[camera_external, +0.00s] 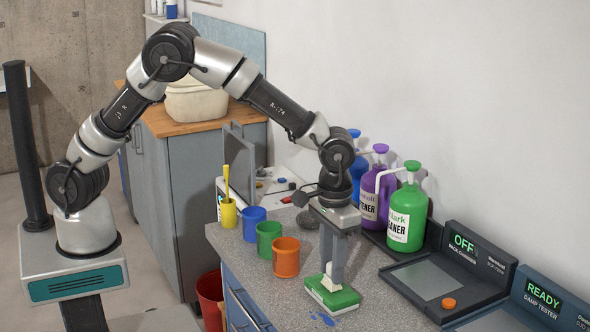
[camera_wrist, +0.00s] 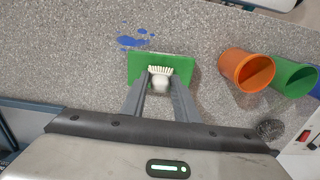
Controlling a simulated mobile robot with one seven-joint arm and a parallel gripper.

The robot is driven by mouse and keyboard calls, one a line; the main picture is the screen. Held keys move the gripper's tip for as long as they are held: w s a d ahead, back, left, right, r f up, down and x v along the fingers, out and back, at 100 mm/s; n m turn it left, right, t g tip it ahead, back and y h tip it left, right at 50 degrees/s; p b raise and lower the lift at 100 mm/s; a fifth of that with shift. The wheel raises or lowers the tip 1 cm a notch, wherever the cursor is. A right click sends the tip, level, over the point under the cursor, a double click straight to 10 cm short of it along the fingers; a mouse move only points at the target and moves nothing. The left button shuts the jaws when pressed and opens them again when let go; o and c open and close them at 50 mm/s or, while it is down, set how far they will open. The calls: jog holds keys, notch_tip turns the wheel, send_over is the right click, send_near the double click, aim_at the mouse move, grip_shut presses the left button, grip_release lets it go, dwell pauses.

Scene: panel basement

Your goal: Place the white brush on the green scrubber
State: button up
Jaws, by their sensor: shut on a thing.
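The green scrubber (camera_external: 345,299), a green block with a pale lower side, lies on the speckled counter near its front edge. In the wrist view the green scrubber (camera_wrist: 184,64) shows behind the fingertips. My gripper (camera_external: 331,270) points down over it, shut on the white brush (camera_external: 328,281). In the wrist view the white brush (camera_wrist: 160,83) sits between the fingertips of my gripper (camera_wrist: 160,89), its bristles fanned over the green top. The brush is at or just above the scrubber; I cannot tell whether they touch. The fingers hide part of the brush.
Orange (camera_external: 286,257), green (camera_external: 269,240), blue (camera_external: 254,221) and yellow (camera_external: 228,213) cups line the counter's left side. Pump bottles, including a green one (camera_external: 407,217), stand behind my gripper. A damp tester (camera_external: 541,297) is at right. Blue spots (camera_external: 322,316) mark the counter beside the scrubber.

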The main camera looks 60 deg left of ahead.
jog(key=shift+f, duration=0.15)
jog(key=o, duration=1.1)
jog(key=shift+c, duration=0.2)
notch_tip(320, 180, up, 12)
jog(key=p, duration=0.1)
jog(key=shift+r, duration=0.25)
